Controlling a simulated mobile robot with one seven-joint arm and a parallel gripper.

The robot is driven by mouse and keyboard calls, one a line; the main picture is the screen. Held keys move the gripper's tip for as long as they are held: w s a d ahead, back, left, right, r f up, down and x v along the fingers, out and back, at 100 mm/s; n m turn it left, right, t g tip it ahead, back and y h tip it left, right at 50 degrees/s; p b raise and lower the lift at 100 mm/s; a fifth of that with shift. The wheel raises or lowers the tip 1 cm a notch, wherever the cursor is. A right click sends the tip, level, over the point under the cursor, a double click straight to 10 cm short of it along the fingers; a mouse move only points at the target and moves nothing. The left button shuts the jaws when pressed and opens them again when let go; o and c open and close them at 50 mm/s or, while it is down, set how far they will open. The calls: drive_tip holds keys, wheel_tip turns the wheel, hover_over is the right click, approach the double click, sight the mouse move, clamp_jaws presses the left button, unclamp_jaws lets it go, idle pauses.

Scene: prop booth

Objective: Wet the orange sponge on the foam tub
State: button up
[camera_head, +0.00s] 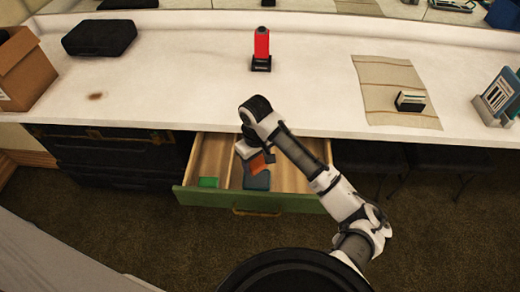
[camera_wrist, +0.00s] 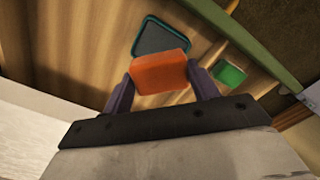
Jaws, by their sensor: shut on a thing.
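The orange sponge (camera_head: 257,163) is a small block held between the fingers of my gripper (camera_head: 252,158), above the open drawer. The wrist view shows the sponge (camera_wrist: 160,71) between the two dark fingertips of my gripper (camera_wrist: 160,86). A dark teal, rounded flat piece (camera_head: 257,181) lies in the drawer just below the sponge; it may be the foam tub, but I cannot tell. It also shows in the wrist view (camera_wrist: 147,43), partly hidden by the sponge.
The open drawer (camera_head: 282,204) has a green front and a divider. A green block (camera_head: 208,182) lies in its left part. The white counter (camera_head: 190,80) above holds a red-topped item (camera_head: 262,45), a black case (camera_head: 99,38) and a striped cloth (camera_head: 385,80).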

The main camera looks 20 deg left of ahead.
drive_tip(key=shift+f+b, duration=2.7)
drive_tip(key=shift+f, duration=0.3)
drive_tip(key=shift+f, duration=0.35)
drive_tip(key=shift+r, duration=0.1)
drive_tip(key=shift+r+p, duration=3.15)
drive_tip(key=shift+r, duration=0.3)
